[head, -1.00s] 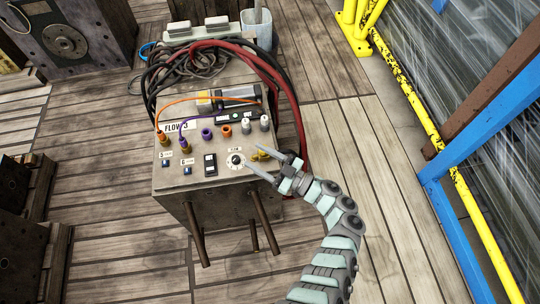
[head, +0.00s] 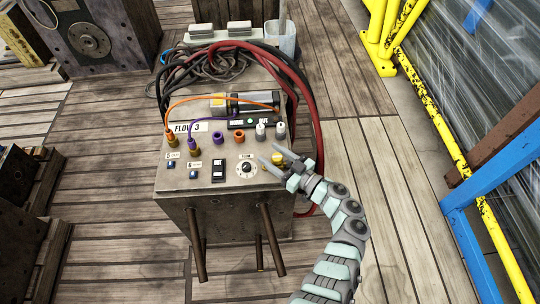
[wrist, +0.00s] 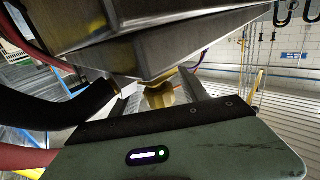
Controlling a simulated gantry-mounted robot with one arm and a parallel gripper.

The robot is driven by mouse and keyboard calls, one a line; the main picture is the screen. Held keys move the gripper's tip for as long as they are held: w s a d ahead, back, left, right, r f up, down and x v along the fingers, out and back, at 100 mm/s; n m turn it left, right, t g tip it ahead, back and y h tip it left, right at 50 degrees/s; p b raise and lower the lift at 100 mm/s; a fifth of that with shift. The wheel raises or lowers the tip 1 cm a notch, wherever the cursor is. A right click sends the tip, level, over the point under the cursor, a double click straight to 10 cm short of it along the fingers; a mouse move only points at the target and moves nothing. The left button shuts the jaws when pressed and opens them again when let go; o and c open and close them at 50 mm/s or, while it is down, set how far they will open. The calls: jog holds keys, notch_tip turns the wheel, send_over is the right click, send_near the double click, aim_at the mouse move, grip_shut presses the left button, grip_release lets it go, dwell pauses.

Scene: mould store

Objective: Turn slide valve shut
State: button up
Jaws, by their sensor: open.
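A brass-yellow fitting (head: 277,160), which I take to be the slide valve's handle, sits at the right edge of the metal box's sloping panel. My gripper (head: 269,153) reaches in from the right with its two fingers apart, one on either side of the fitting. In the wrist view, the brass fitting (wrist: 160,96) shows between the open fingers of my gripper (wrist: 160,84). Contact with the fingers cannot be told. The fitting is small and partly hidden by the fingers in the head view. The metal box (head: 180,205) is labelled FLOW 3.
Red hoses (head: 318,150) loop down the box's right side. A blue frame (head: 480,190) and yellow rails stand at the right. Wooden floor lies between.

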jog(key=shift+w+a, duration=0.4)
jog(key=shift+a, duration=0.05)
grip_shut()
dwell(0.4)
